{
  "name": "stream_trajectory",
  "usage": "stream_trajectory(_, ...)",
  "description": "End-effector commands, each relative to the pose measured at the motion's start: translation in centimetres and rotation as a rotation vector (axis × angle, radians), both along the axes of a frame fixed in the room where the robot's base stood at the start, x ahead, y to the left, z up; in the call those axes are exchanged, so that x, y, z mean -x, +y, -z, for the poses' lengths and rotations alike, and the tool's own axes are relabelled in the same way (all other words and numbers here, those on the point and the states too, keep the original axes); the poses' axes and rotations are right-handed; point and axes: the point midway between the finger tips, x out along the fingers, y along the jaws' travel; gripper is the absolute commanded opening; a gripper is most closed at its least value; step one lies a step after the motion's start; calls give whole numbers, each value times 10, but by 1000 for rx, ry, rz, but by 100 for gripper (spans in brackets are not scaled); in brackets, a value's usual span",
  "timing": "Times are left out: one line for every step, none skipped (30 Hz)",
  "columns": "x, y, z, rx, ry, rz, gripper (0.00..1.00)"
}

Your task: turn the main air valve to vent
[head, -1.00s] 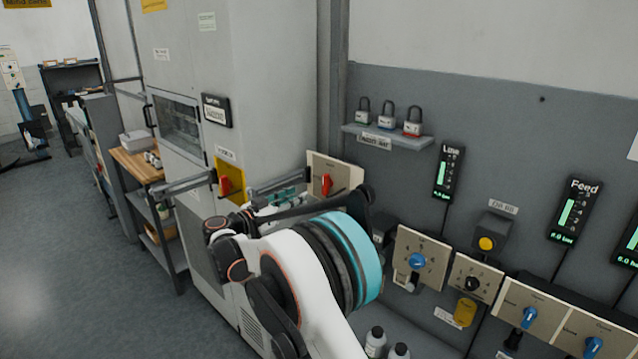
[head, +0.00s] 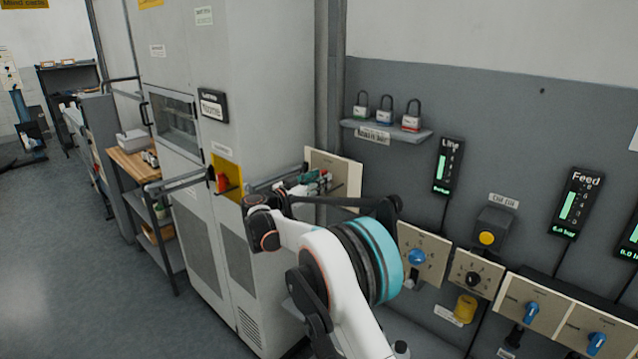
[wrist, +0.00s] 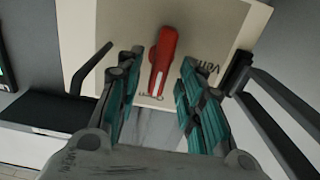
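The main air valve shows in the wrist view as a red handle (wrist: 163,62) on a beige plate (wrist: 110,25). A white mark on its lower end points toward the word "Open"; the word "Vent" stands to the right. My gripper (wrist: 162,70) is open, with one teal-padded finger on each side of the handle, a gap showing on both sides.
A red switch on a yellow plate (head: 232,188) is on the grey cabinet to the left. Rails stick out near both plates. A shelf with padlocks (head: 387,132) is above right. Panels with blue knobs (head: 417,257) line the wall on the right.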

Motion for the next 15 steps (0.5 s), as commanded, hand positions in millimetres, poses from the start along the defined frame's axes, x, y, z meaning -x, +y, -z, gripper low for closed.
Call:
stream_trajectory(-2,-2,0,0,0,0,35)
stream_trajectory(-3,-3,0,0,0,0,35)
stream_trajectory(-4,-3,0,0,0,0,35)
stream_trajectory(-5,-4,0,0,0,0,35)
stream_trajectory(-5,-4,0,0,0,0,35)
stream_trajectory(-5,-4,0,0,0,0,35)
stream_trajectory(-5,-4,0,0,0,0,35)
stream_trajectory(-5,-4,0,0,0,0,35)
stream_trajectory(-5,-4,0,0,0,0,35)
stream_trajectory(-5,-4,0,0,0,0,35)
stream_trajectory(-5,-4,0,0,0,0,35)
stream_trajectory(-5,-4,0,0,0,0,28)
stream_trajectory(-5,-4,0,0,0,0,21)
stream_trajectory(-5,-4,0,0,0,0,15)
stream_trajectory(-5,-4,0,0,0,0,6)
